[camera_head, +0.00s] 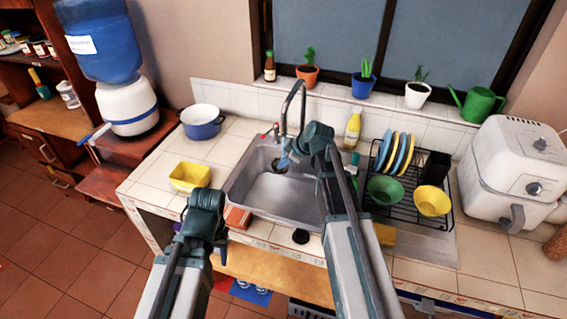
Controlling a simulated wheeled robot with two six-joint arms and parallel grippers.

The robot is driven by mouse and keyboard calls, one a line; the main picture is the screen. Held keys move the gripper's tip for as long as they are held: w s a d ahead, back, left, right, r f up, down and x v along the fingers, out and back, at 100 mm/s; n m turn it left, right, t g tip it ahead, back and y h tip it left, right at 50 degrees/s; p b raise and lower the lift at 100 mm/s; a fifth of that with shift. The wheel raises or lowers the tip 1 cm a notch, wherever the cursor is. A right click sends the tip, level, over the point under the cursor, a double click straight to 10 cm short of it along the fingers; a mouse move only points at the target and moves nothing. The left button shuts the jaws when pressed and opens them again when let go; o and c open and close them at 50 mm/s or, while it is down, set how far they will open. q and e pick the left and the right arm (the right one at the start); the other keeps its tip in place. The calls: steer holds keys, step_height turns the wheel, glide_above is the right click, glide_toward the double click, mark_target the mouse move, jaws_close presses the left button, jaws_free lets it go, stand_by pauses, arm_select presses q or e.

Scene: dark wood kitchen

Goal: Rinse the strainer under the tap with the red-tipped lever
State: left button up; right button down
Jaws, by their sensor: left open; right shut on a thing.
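The tap (300,88) is a tall curved metal spout behind the sink (265,199). A small red-tipped lever (275,127) shows at its left, with another reddish tip near it. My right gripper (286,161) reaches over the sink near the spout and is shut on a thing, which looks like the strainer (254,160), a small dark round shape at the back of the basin. My wrist hides part of it, and no water can be made out. My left gripper (190,230) is open, in front of the counter's left part; its fingertips are mostly hidden by my wrist.
A dish rack (408,205) with plates and bowls is at the right, beside a white air fryer (512,170). Potted plants line the sill. An orange-brown block (238,217) lies at the front edge.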

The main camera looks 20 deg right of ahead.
steer(key=shift+d, duration=0.2)
steer(key=shift+s+d, duration=0.25)
steer(key=shift+d, duration=0.15)
steer(key=shift+w+a, duration=0.1)
steer(key=shift+a, duration=0.05)
stand_by(0.4)
steer(key=shift+w+a, duration=0.15)
steer(key=shift+a, duration=0.3)
steer(key=s+a, duration=0.3)
steer(key=s, duration=0.4)
steer(key=shift+s, duration=0.25)
stand_by(0.5)
stand_by(1.3)
